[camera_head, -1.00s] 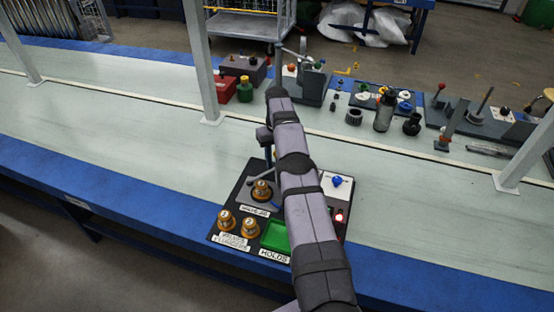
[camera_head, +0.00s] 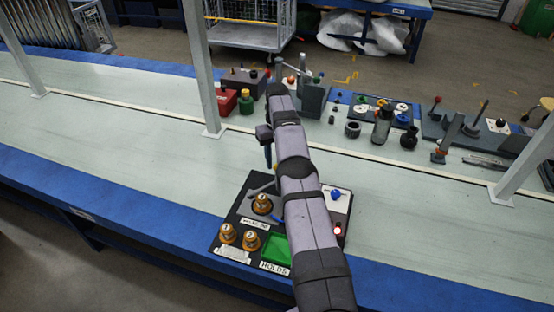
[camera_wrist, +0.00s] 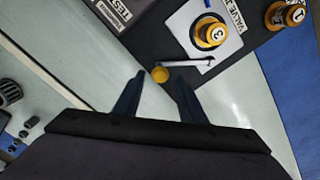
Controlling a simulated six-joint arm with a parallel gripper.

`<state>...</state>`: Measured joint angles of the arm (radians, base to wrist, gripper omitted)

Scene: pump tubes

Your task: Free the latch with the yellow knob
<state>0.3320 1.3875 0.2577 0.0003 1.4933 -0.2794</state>
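In the wrist view, the yellow knob (camera_wrist: 159,74) sits at the end of a thin grey latch lever (camera_wrist: 188,64). The lever lies across the grey plate (camera_wrist: 228,49) beside a numbered brass knob (camera_wrist: 212,34). My gripper (camera_wrist: 160,76) is open, and the yellow knob appears between its two dark blue fingertips. No contact shows, and I cannot tell the height gap.
The panel also carries brass knobs (camera_head: 228,233), a green tray (camera_head: 275,249), a blue knob (camera_head: 336,194) and a lit red lamp (camera_head: 337,230). Grey posts (camera_head: 201,70) stand on the bench. Several tools and fixtures line the far side. The bench left of the panel is clear.

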